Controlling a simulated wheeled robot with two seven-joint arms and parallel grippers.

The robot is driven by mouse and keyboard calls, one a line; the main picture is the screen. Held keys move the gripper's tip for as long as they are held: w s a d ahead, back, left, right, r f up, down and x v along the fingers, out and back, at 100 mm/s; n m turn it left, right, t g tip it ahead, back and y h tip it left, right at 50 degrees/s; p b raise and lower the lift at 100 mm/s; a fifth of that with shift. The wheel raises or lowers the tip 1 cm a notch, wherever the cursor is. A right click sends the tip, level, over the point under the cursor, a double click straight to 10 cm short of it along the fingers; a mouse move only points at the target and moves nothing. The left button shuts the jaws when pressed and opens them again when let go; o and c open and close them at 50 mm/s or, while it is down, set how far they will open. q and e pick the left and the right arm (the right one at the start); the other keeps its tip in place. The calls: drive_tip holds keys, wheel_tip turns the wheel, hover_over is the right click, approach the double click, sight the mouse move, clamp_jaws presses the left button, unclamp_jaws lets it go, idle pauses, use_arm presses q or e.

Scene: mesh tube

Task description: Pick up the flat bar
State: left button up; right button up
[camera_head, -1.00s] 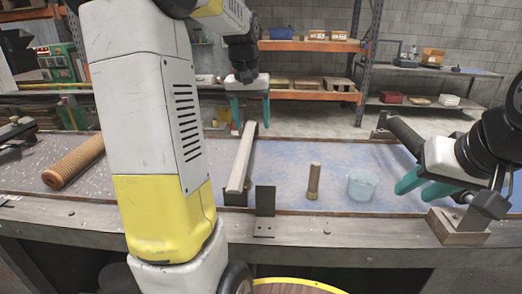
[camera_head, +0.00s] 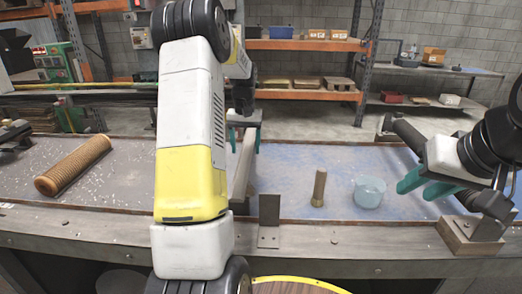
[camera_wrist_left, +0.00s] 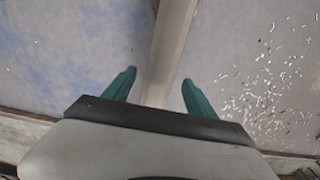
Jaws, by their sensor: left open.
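The flat bar (camera_head: 243,168) is a long pale grey strip running front to back across the middle of the bench. Part of it is hidden behind my left arm in the head view. My left gripper (camera_head: 244,141) is open over the far part of the bar. In the left wrist view the bar (camera_wrist_left: 172,45) runs between the two teal fingertips of my left gripper (camera_wrist_left: 159,77), with a gap on each side; I cannot tell the height between them. My right gripper (camera_head: 426,184) is open and empty at the right of the bench.
A brown ribbed tube (camera_head: 73,166) lies at the left. A brass-coloured peg (camera_head: 319,187) and a light blue cup (camera_head: 369,192) stand right of the bar. An upright dark metal plate (camera_head: 269,212) stands at the front edge. Pale specks litter the left bench surface.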

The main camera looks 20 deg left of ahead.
use_arm(q)
drive_tip(key=shift+f, duration=0.3)
drive_tip(key=shift+r, duration=0.1)
clamp_jaws()
